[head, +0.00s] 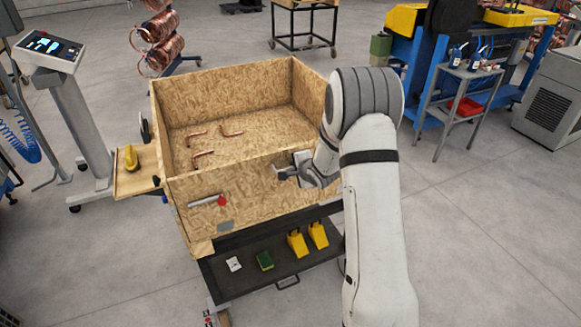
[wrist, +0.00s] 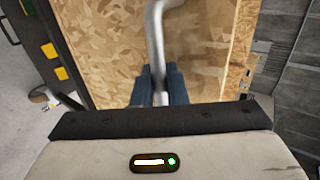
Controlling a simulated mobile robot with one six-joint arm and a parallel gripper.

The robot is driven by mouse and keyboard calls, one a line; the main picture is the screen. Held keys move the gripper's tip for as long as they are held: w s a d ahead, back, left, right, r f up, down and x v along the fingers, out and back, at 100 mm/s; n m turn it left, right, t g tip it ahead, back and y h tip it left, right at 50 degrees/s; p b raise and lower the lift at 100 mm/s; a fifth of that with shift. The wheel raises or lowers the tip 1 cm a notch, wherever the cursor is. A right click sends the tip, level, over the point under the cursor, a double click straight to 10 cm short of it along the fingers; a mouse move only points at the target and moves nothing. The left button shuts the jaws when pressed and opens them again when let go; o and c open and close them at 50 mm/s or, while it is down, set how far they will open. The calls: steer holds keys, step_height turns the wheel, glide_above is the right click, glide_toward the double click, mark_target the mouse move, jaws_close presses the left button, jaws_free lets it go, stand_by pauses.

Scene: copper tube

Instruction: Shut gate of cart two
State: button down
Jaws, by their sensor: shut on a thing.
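The cart (head: 240,195) is a chipboard box on a dark wheeled frame. Its near panel, the gate (head: 255,205), stands upright, and I cannot tell whether a small gap is left at its edges. A metal latch bar with a red knob (head: 222,200) is on the gate's left part. My gripper (head: 290,172) is at the upper right of the gate. In the wrist view my gripper (wrist: 158,88) is shut on a bent grey metal handle (wrist: 155,40), with the chipboard (wrist: 110,45) behind it. The arm hides the gate's right end.
Three bent copper tubes (head: 203,153) lie in the box. A lower shelf (head: 265,279) holds yellow items (head: 297,243) and a green sponge (head: 264,261). A console (head: 70,110) stands left, a small grey table (head: 458,100) right. The floor in front is clear.

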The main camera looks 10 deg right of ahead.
steer(key=shift+w+d+r, duration=0.15)
steer(key=shift+w+r, duration=0.05)
steer(key=shift+r, duration=0.15)
steer(key=c, duration=1.6)
jaws_free()
steer(key=shift+o, duration=0.2)
steer(key=shift+f, duration=0.1)
steer(key=b+v, duration=0.1)
steer(key=v, duration=0.6)
steer(key=shift+s, duration=0.4)
steer(key=shift+d, duration=0.1)
